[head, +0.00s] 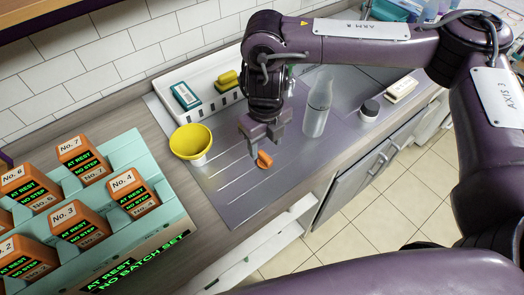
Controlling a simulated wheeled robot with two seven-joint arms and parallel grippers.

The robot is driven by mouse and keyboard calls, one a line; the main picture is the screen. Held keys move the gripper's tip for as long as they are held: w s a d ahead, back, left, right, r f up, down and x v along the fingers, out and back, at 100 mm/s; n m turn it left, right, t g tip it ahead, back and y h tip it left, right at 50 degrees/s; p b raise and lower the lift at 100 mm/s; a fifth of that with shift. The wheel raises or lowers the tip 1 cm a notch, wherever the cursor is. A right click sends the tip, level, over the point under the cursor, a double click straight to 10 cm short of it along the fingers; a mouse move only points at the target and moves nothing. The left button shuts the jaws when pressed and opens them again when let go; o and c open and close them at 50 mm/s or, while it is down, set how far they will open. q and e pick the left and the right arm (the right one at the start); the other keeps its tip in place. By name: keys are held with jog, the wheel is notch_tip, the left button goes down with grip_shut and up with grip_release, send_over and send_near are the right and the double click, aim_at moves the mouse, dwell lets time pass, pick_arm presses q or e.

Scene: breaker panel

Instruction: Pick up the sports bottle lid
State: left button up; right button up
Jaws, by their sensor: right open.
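A small orange piece (265,159), apparently the sports bottle lid, lies on the grey metal drainboard (225,185). My right gripper (266,141) points down just above and behind it, with its jaws apart and nothing visible between them. I cannot tell how large the gap to the lid is. A clear grey bottle (318,105) stands upright to the right of the gripper. My left gripper is out of view.
A yellow bowl (190,143) stands left of the gripper. A white rack (218,105) behind holds a teal box (186,96) and a yellow sponge (227,80). A dark round container (369,109) and a pale block (401,89) are right. Orange boxes (78,222) fill the left; the front drainboard is clear.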

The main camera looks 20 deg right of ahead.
aim_at(265, 156)
jog(key=shift+s+f, duration=0.55)
jog(key=shift+f, duration=0.15)
jog(key=shift+w+f+p, duration=0.2)
jog(key=shift+f+p, duration=0.4)
jog(key=shift+p, duration=0.1)
jog(key=f, duration=0.2)
jog(key=shift+w+f+p, duration=0.35)
jog(key=shift+w+f, duration=0.05)
jog(key=shift+s+f, duration=0.1)
jog(key=shift+f, duration=0.25)
jog(key=shift+c, duration=0.2)
jog(key=c, duration=0.5)
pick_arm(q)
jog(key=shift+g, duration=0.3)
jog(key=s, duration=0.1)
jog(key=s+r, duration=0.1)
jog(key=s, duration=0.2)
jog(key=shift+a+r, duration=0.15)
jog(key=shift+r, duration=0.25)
pick_arm(e)
jog(key=shift+c, duration=1.3)
